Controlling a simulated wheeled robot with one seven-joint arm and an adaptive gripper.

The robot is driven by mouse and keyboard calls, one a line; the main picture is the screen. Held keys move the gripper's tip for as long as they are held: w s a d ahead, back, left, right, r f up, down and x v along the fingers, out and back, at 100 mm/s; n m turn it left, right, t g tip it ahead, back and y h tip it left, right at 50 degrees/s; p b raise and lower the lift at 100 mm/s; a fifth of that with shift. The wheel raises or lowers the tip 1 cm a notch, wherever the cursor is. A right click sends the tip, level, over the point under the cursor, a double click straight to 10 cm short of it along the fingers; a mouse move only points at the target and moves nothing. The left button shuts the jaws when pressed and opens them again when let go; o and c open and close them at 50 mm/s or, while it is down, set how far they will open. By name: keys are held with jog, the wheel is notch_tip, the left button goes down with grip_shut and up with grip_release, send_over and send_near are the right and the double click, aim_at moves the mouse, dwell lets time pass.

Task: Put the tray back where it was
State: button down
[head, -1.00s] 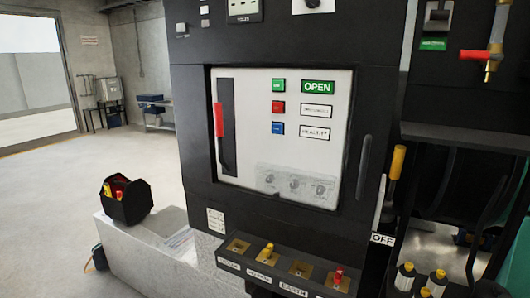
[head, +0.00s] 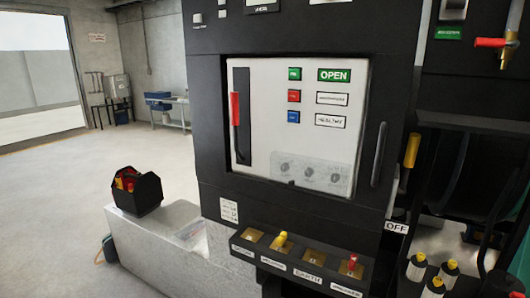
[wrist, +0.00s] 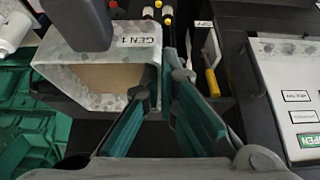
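The tray (wrist: 85,78) is a grey, mottled metal box with a GEN 1 label on its right side, in the upper left of the wrist view. Its inside shows a tan surface. My gripper (wrist: 163,75) has its two teal-padded fingers close together at the tips, at the tray's right wall beside the label. It appears shut on that wall. The left finger covers part of the tray's lower right. A dark block stands in front of the tray's upper left. Neither tray nor gripper shows in the head view.
The black cabinet (head: 215,120) with its white OPEN panel (head: 310,105) fills the middle. A row of switches (head: 300,262) juts out below. Several yellow-capped bottles (head: 449,273) stand at lower right. A black tool caddy (head: 137,191) sits on a grey block (head: 150,238). Floor at left is clear.

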jog(key=w+f+b, duration=0.4)
jog(key=w, duration=0.1)
jog(key=shift+w+f, duration=0.2)
jog(key=shift+f, duration=0.1)
dwell(0.8)
